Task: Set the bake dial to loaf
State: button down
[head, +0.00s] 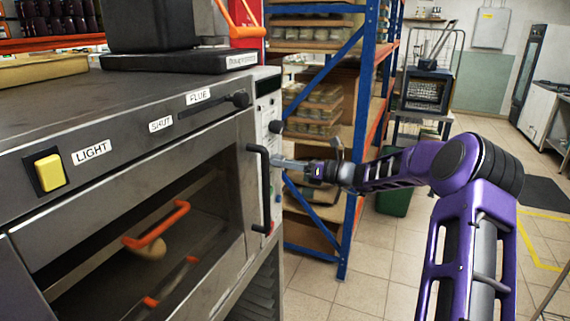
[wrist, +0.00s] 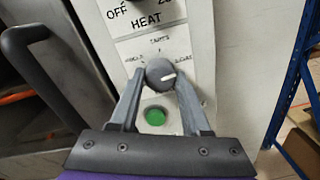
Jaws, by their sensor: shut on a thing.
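The bake dial (wrist: 158,70) is a round grey knob on the oven's pale control panel (wrist: 183,22) in the wrist view. Small labels surround it: the top one looks like "TARTS"; the left and right ones are too small to read surely. Its white mark points right and slightly up, towards the right label. My gripper (wrist: 161,77) is shut on the dial, one finger on each side. In the head view my gripper (head: 279,162) reaches the oven's right front panel from the right, and the dial cannot be made out there.
A green button (wrist: 155,115) sits just below the dial, and the HEAT marking is above it. The oven door's black handle (head: 261,188) stands out close left of my gripper. A blue-framed shelf rack (head: 361,120) stands behind my arm.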

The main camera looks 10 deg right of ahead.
jog(key=shift+m, duration=0.3)
jog(key=shift+c, duration=1.8)
grip_release()
jog(key=v, duration=1.7)
jog(key=shift+d, duration=0.25)
jog(key=shift+s, duration=0.1)
